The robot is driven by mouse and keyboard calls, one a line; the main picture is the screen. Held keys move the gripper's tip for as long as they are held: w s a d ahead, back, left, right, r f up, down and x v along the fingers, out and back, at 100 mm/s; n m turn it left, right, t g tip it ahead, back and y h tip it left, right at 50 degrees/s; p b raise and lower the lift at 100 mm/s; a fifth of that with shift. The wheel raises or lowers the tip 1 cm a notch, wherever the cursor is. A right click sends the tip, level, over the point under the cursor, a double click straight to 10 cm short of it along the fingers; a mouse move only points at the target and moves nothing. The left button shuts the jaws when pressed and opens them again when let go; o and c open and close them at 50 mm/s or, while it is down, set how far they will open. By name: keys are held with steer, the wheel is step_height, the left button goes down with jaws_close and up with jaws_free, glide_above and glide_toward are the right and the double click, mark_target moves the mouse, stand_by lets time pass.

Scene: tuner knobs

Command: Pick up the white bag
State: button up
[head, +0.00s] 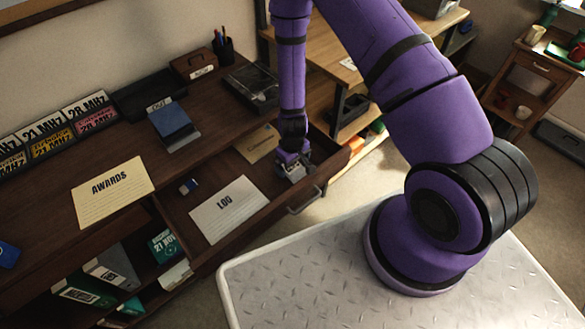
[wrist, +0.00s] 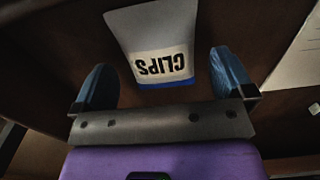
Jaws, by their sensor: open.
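The white bag (wrist: 150,30) shows in the wrist view, with a pale label reading CLIPS upside down and a blue band at its near edge. It lies on dark brown wood. My gripper (wrist: 162,76) is open, with one blue finger to the left of the bag and one to the right. I see gaps between the fingers and the bag's near end. In the head view my gripper (head: 294,168) points down into the open drawer at its right end, and it largely hides the bag there.
The open drawer (head: 240,240) also holds a LOG sheet (head: 229,208), a tan envelope (head: 257,143) and a small blue-and-white item (head: 188,186). The drawer handle (head: 304,201) sticks out in front. The desk (head: 215,100) above carries a blue stack (head: 170,121) and a black tray (head: 252,86).

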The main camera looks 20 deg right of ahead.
steer(key=shift+f, duration=0.55)
steer(key=shift+c, duration=0.5)
steer(key=c, duration=0.7)
steer(key=shift+r, duration=0.1)
